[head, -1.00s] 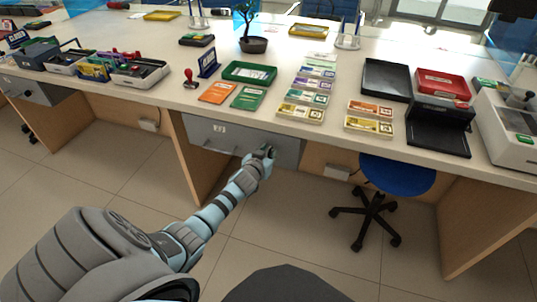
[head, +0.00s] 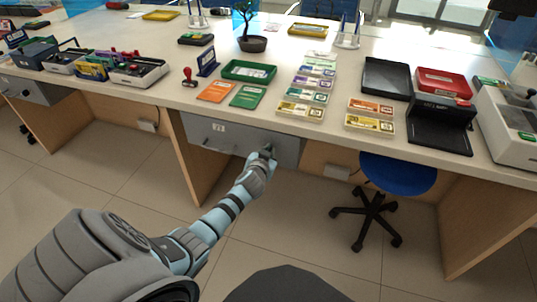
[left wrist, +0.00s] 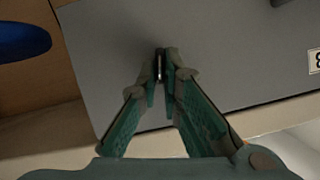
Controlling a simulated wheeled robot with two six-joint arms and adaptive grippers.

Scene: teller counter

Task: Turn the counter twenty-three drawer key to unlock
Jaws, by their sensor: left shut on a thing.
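The grey drawer front (head: 228,139) is under the counter, with a small white label (head: 218,127) and a bar handle at its left part. In the left wrist view the drawer front (left wrist: 230,50) fills most of the picture. My left gripper (head: 268,152) is at the drawer's right part. Its fingers (left wrist: 162,80) are shut on a thin dark key (left wrist: 161,64), seen edge-on between the fingertips against the drawer front. The lock behind it is hidden by the fingers. The drawer looks closed. My right gripper is not in view.
The white countertop (head: 330,165) overhangs the drawer, with banknote stacks (head: 301,110), a green tray (head: 249,72) and a stamp (head: 189,78) on it. A blue stool (head: 398,175) stands to the right of the drawer. The floor in front is clear.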

